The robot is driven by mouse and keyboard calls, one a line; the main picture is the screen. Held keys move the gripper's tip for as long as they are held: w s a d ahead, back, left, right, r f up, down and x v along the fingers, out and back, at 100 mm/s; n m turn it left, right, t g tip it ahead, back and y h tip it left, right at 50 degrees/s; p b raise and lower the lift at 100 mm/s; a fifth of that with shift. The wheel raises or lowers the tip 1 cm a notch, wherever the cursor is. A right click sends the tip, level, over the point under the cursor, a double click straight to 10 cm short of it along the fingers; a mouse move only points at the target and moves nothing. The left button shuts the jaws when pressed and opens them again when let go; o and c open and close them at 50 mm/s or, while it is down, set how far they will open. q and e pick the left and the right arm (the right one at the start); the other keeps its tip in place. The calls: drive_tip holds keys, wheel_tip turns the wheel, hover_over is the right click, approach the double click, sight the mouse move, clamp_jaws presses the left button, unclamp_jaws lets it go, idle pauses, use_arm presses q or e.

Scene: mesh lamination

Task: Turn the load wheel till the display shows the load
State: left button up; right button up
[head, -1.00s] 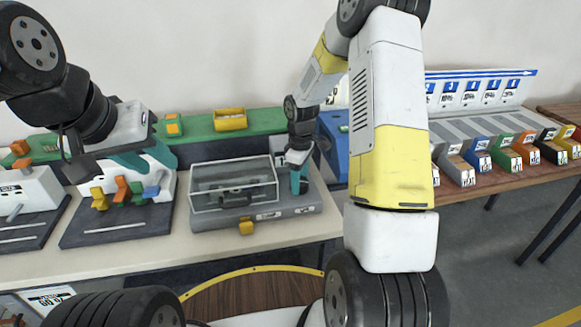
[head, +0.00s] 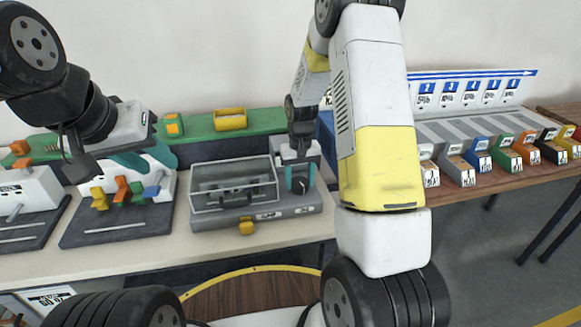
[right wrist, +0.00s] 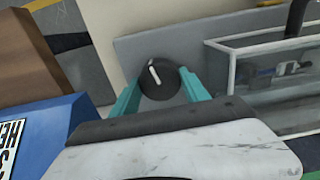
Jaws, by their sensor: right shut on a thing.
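The load wheel is a round dark knob (right wrist: 157,80) with a white mark, at the end of a grey machine (head: 215,218) with a clear-walled box. My right gripper (head: 300,182) comes down over the wheel, its teal fingers on either side; in the right wrist view the fingers (right wrist: 160,86) are shut on it. The white mark is tilted slightly from the finger direction. I cannot make out a load display or reading in either view. My left gripper (head: 152,162) hangs empty over the stand with coloured parts, its teal fingers apart.
The clear-walled box (head: 235,183) stands right beside the wheel. A blue box (right wrist: 45,140) is close to my right gripper. A green shelf (head: 195,128) runs behind; coloured bins (head: 505,158) stand at the right.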

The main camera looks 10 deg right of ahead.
sight(300, 181)
drive_tip(key=m, duration=0.5)
idle(0.6)
drive_tip(key=o, duration=1.4)
drive_tip(key=shift+c, duration=0.2)
drive_tip(key=shift+r, duration=3.9)
drive_tip(key=shift+r, duration=0.1)
